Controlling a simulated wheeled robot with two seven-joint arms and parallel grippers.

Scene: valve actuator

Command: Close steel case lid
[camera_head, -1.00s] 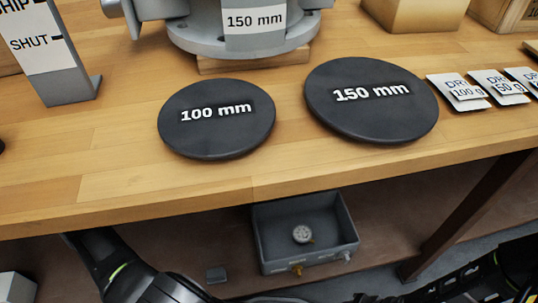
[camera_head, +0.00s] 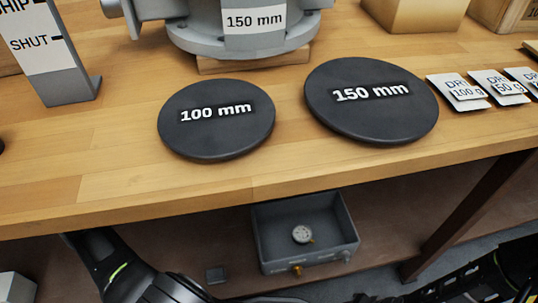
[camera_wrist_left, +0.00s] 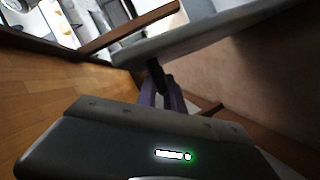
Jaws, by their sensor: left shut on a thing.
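In the left wrist view, my left gripper (camera_wrist_left: 162,88) is shut on the edge of a long grey panel (camera_wrist_left: 205,37). The panel slants up to the right, and I cannot tell for sure that it is the steel case lid. In the head view, my left arm comes in at the lower left and its gripper is out of the picture. An open grey box (camera_head: 262,240) stands below the bench, with a round gauge-like part (camera_head: 302,234) inside. No lid can be clearly made out on it. My right arm shows at the lower right, its gripper out of view.
The wooden bench top (camera_head: 120,150) overhangs the lower area. On it lie a 100 mm disc (camera_head: 216,135) and a 150 mm disc (camera_head: 370,115). A dark post (camera_head: 475,212) stands right of the box. A small dark block (camera_head: 215,274) lies left of it.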

